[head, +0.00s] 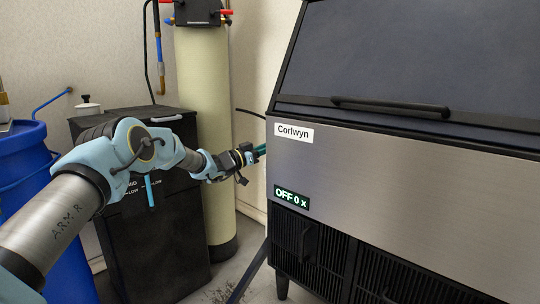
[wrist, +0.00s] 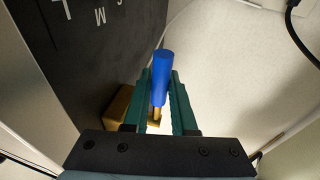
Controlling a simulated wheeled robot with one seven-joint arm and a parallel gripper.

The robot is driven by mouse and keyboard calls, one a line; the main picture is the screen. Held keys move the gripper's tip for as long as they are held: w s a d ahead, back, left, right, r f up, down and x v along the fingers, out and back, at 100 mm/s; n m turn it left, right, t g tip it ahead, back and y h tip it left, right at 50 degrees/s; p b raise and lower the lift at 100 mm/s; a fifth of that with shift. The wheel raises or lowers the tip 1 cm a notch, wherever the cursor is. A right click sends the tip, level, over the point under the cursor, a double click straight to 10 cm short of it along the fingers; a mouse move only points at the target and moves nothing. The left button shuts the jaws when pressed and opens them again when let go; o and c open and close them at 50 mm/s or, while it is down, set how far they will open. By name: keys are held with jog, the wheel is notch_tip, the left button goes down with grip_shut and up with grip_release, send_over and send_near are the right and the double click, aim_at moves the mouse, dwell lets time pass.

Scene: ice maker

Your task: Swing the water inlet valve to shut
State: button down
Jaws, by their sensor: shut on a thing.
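The water inlet valve shows in the wrist view as a blue lever handle (wrist: 160,78) with a brass stem below it and a brass body (wrist: 119,106) to the left. My gripper (wrist: 160,88) has its two green fingers on either side of the handle, shut on it. In the head view my gripper (head: 260,151) reaches to the left side of the ice maker (head: 400,190), and the valve is hidden there. The ice maker's display (head: 291,199) reads "OFF 0 x".
A black cabinet (head: 150,245) and a cream tank (head: 204,90) stand behind my arm. A blue barrel (head: 30,180) is at the left. In the wrist view a dark panel (wrist: 100,50) with pale letters lies close on the left, and a black cable (wrist: 300,40) hangs at the right.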

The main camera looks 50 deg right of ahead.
jog(key=shift+d+h, duration=0.1)
jog(key=shift+h, duration=0.2)
jog(key=c, duration=0.7)
grip_release()
jog(key=shift+c, duration=0.2)
jog(key=v, duration=1)
jog(key=shift+a, duration=0.4)
jog(key=shift+w, duration=0.2)
